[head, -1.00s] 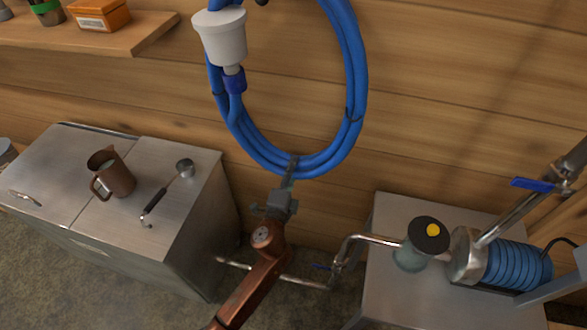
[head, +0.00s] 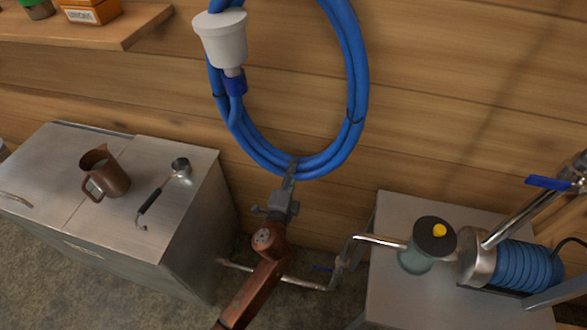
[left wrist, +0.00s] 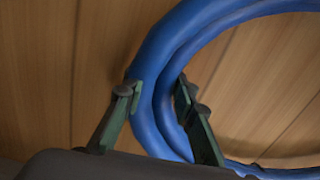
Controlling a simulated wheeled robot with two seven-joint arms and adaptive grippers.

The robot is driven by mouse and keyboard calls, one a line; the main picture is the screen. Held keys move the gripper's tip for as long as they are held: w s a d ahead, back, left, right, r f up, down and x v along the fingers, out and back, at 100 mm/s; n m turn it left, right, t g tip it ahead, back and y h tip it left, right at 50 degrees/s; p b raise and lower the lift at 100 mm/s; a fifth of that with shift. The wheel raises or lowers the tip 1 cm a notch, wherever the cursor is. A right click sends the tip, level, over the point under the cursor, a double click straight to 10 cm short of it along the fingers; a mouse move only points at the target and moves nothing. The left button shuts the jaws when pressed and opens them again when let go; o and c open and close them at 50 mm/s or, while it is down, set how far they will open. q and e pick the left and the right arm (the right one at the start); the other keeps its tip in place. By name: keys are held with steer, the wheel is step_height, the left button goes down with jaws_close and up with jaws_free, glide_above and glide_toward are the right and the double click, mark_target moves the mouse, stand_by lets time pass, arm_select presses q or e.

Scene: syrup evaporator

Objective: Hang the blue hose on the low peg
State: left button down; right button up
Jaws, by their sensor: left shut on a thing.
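The blue hose (head: 352,110) is a coil of several loops, upright in front of the plank wall, its top cut off by the frame. A white cup-shaped fitting (head: 221,38) with a blue collar hangs at its left side. My left gripper (head: 291,172) reaches up from below and is shut on the coil's bottom. In the left wrist view, its two green fingers (left wrist: 158,98) stand on either side of the hose strands (left wrist: 175,60). I cannot make out the low peg in any view. My right gripper is out of view.
A metal cabinet (head: 190,220) at lower left bears a copper jug (head: 107,177) and a ladle (head: 150,201). A metal stand (head: 400,302) at lower right carries piping and a blue coiled part (head: 522,267). A wooden shelf (head: 130,32) is at upper left.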

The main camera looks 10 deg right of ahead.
arm_select(q)
steer(key=shift+r, duration=0.25)
steer(key=c, duration=1.7)
jaws_free()
steer(key=shift+o, duration=1.3)
steer(key=shift+f, duration=0.35)
steer(key=shift+o, duration=1.4)
steer(key=shift+r, duration=0.1)
steer(key=shift+s, duration=0.15)
